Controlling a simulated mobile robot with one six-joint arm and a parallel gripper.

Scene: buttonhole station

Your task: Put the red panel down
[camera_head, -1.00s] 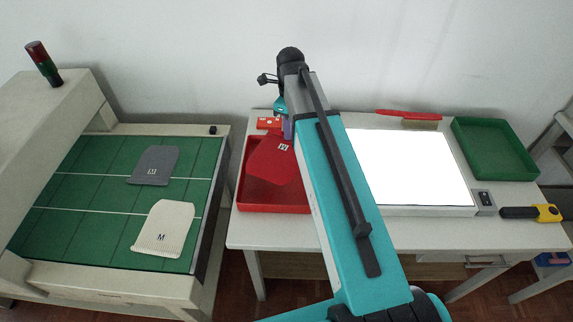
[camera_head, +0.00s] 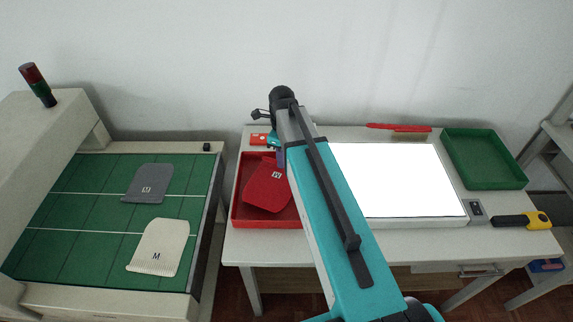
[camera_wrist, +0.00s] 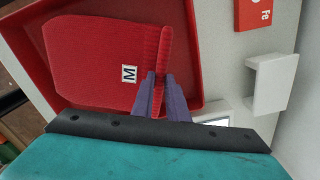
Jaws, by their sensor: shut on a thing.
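The red panel (camera_head: 267,188), a flat knit piece with a white M label, is over the red tray (camera_head: 262,223) in the head view. In the wrist view the panel (camera_wrist: 90,62) fills the upper left, its ribbed edge between the two purple fingers. My gripper (camera_wrist: 160,82) is shut on that edge. The tray (camera_wrist: 190,45) shows around the panel. I cannot tell whether the panel touches the tray floor. In the head view my arm covers part of the tray's right side and most of the gripper.
A bright light panel (camera_head: 395,180) lies right of the tray, with a green tray (camera_head: 485,160) beyond it. Grey (camera_head: 148,183) and cream (camera_head: 158,247) panels lie on the green bed at left.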

